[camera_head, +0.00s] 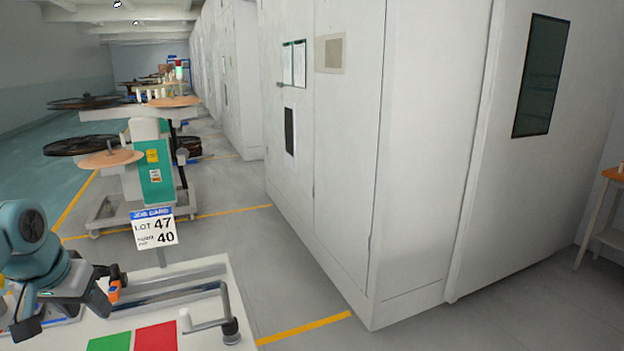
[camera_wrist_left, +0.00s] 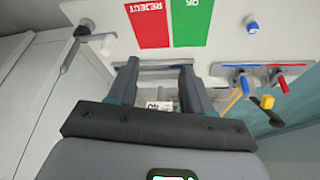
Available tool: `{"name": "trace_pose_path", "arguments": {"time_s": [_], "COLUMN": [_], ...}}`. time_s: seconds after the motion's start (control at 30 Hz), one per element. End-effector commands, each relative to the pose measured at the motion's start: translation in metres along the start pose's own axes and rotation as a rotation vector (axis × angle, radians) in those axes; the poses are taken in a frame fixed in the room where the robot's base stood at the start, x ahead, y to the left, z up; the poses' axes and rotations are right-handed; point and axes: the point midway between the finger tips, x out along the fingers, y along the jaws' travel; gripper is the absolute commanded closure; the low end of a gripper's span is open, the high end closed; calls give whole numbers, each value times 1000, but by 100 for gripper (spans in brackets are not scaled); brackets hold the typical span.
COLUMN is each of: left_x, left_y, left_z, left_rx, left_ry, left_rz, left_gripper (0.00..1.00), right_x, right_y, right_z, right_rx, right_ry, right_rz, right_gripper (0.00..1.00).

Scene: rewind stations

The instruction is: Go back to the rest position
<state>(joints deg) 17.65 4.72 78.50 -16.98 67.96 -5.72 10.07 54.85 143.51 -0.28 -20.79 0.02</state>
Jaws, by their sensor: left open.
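My left gripper (camera_head: 108,281) is at the lower left of the head view, over the left part of the white station table (camera_head: 205,339). In the left wrist view its two dark fingers (camera_wrist_left: 160,68) stand apart with nothing held between them. A metal rail and part of the job card (camera_wrist_left: 161,105) show beyond the gap. The red REJECT patch (camera_wrist_left: 149,22) and green OK patch (camera_wrist_left: 192,22) lie beyond the fingertips, clear of them. My right gripper is in neither view.
The job card (camera_head: 154,230) stands upright behind the rails. A crank handle (camera_head: 230,328) is at the table's right corner. Blue (camera_wrist_left: 243,84) and red (camera_wrist_left: 283,84) handled items lie on the table. Tall white cabinets (camera_head: 340,150) fill the right; a reel machine (camera_head: 150,165) stands behind.

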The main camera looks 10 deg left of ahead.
Motion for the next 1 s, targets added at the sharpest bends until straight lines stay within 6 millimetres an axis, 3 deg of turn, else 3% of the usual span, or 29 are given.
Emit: {"name": "trace_pose_path", "arguments": {"time_s": [0.13, 0.43, 0.67, 0.77, 0.83, 0.9, 1.0], "left_x": [5, 82, 156, 197, 228, 256, 280], "left_y": [2, 47, 101, 135, 165, 196, 233], "left_z": [-1, -1, 25, 54, 87, 131, 201], "left_rx": [4, 48, 79, 86, 85, 78, 55], "left_ry": [-6, -46, -96, -134, -173, -215, -280], "left_rz": [5, 79, 162, 213, 255, 296, 340], "left_gripper": [50, 50, 50, 50, 50, 50, 50], "right_x": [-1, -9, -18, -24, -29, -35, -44], "right_y": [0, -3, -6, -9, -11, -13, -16], "right_z": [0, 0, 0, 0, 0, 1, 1], "right_rx": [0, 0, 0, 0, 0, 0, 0], "right_ry": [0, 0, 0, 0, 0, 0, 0], "right_rz": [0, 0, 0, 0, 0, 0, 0], "right_gripper": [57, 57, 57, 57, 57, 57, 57]}}
